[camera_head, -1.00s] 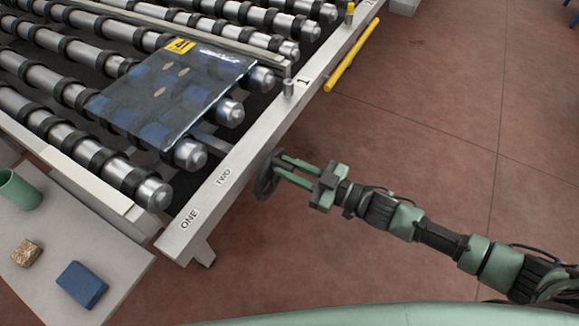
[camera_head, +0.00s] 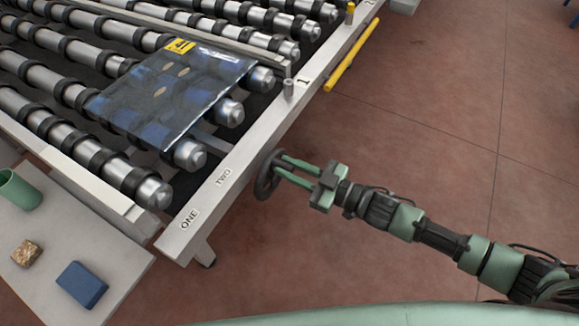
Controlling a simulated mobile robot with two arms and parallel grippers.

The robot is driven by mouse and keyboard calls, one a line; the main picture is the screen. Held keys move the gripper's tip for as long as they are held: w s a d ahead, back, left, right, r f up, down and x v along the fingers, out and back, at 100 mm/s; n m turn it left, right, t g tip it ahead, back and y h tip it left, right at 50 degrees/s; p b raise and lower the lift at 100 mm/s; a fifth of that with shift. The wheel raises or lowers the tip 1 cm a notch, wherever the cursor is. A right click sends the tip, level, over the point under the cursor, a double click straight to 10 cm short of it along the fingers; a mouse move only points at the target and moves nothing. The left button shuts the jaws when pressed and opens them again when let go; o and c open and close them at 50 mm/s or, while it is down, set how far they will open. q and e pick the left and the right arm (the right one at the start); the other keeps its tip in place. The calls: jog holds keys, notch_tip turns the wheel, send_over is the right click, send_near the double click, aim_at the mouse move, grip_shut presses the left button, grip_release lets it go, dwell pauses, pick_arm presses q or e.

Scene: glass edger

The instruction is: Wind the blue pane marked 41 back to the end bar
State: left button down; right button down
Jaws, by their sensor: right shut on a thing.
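The blue pane (camera_head: 165,95) with the yellow label 41 (camera_head: 180,46) lies flat on the rollers (camera_head: 90,155) near the right end of the conveyor. A dark handwheel (camera_head: 266,175) sits on the outer side of the frame rail (camera_head: 255,135), beside the word TWO. My right gripper (camera_head: 283,172) has its green fingers at the handwheel and is shut on its rim. A grey bar (camera_head: 180,30) runs across the rollers behind the pane, ending at a small post (camera_head: 289,86). My left gripper is not in view.
A grey side table (camera_head: 45,235) at lower left holds a green cup (camera_head: 20,189), a brown block (camera_head: 26,253) and a blue block (camera_head: 81,285). A yellow rail (camera_head: 352,55) runs along the frame. The floor (camera_head: 440,110) at right is clear.

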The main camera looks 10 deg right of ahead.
aim_at(265, 175)
jog(key=shift+s+a+f+n, duration=0.1)
jog(key=shift+s+a+n, duration=0.25)
jog(key=shift+n, duration=0.4)
jog(key=shift+s+a+n, duration=0.2)
jog(key=shift+s+n, duration=0.1)
jog(key=shift+n, duration=0.45)
jog(key=shift+s+a+f+n, duration=0.3)
jog(key=shift+s+n, duration=0.15)
jog(key=shift+n, duration=0.6)
jog(key=shift+s+a+f+n, duration=0.25)
jog(key=shift+s+n, duration=0.15)
jog(key=shift+n, duration=0.65)
jog(key=c, duration=1.3)
grip_release()
jog(key=b+v, duration=0.1)
jog(key=v, duration=0.6)
jog(key=shift+s+d+b, duration=0.25)
jog(key=shift+d+b, duration=0.05)
jog(key=shift+b, duration=0.1)
